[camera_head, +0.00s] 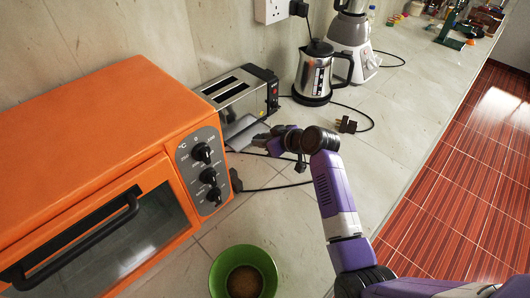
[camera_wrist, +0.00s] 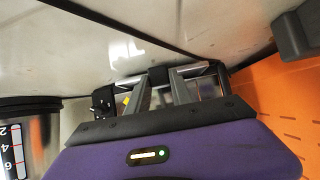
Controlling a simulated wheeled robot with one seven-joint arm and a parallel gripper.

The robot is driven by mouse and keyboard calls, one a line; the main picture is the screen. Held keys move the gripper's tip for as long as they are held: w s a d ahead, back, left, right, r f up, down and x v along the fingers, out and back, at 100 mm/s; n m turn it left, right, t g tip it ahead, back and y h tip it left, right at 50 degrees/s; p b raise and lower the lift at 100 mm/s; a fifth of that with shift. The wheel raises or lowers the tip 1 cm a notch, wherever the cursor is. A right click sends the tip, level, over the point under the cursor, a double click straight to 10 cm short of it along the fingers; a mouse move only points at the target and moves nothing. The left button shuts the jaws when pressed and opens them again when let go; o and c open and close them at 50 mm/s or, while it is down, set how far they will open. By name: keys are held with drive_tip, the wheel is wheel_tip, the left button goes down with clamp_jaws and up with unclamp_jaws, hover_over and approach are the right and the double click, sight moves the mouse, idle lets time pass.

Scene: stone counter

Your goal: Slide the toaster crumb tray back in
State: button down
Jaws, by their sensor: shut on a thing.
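The toaster (camera_head: 228,93) is a silver two-slot one with a black control end, standing against the wall between the orange oven and the kettle. The crumb tray (camera_head: 241,130) is a flat grey metal piece low at the toaster's near side, sticking out toward my gripper. My gripper (camera_head: 263,139) is low over the counter in front of the toaster, shut on the tray's outer edge. In the wrist view the two grey fingers of my gripper (camera_wrist: 160,82) show side by side. My gripper hides the held edge, and the tray's inner end is out of sight.
The orange oven (camera_head: 90,130) stands close on the left, with a green bowl (camera_head: 243,271) in front. The steel kettle (camera_head: 314,72) and a blender (camera_head: 352,40) stand to the right. A black cord and plug (camera_head: 347,125) lie on the counter near my arm.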

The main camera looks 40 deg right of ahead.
drive_tip(key=shift+w+a+b, duration=0.1)
drive_tip(key=shift+w+b, duration=0.8)
drive_tip(key=shift+w, duration=1.45)
drive_tip(key=shift+w, duration=0.1)
drive_tip(key=shift+w, duration=0.35)
drive_tip(key=c, duration=1.1)
unclamp_jaws()
drive_tip(key=shift+o, duration=0.2)
